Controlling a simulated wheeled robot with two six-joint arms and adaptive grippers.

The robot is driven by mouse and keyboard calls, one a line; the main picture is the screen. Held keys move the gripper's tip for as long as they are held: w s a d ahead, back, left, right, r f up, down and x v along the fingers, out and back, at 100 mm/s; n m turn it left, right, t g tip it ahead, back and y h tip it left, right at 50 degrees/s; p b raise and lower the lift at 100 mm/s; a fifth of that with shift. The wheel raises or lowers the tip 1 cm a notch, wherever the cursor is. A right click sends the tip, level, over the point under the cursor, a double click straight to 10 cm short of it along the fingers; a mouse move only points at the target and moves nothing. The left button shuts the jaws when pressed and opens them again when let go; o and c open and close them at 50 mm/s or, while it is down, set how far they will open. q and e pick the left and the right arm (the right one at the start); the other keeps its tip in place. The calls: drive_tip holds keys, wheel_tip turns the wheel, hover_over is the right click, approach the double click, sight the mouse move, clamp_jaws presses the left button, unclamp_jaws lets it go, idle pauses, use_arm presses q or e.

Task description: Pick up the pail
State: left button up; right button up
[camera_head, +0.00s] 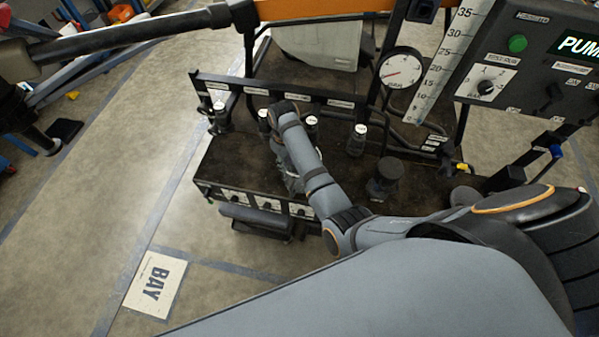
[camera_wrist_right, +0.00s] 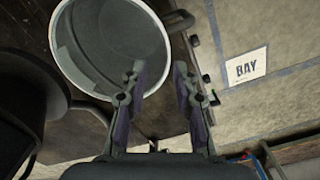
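My right gripper (camera_wrist_right: 158,70) is open. Its left finger reaches the pail's near right rim and overlaps it in the picture; the right finger stands outside the pail. I cannot tell whether they touch. In the head view my right arm bends over the dark bench (camera_head: 240,160), and its forearm hides most of the gripper and the pail. My left gripper is not in view.
Several dark canisters with pale caps (camera_head: 357,140) stand along the bench. A round gauge (camera_head: 401,68) and a control panel (camera_head: 530,60) rise behind it. A black boom (camera_head: 130,38) crosses the upper left. A BAY sign (camera_head: 155,284) lies on clear floor.

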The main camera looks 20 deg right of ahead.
sight(289, 172)
drive_tip(key=f, duration=0.5)
drive_tip(key=shift+s+d+f+p, duration=0.1)
drive_tip(key=shift+s+p, duration=0.3)
clamp_jaws()
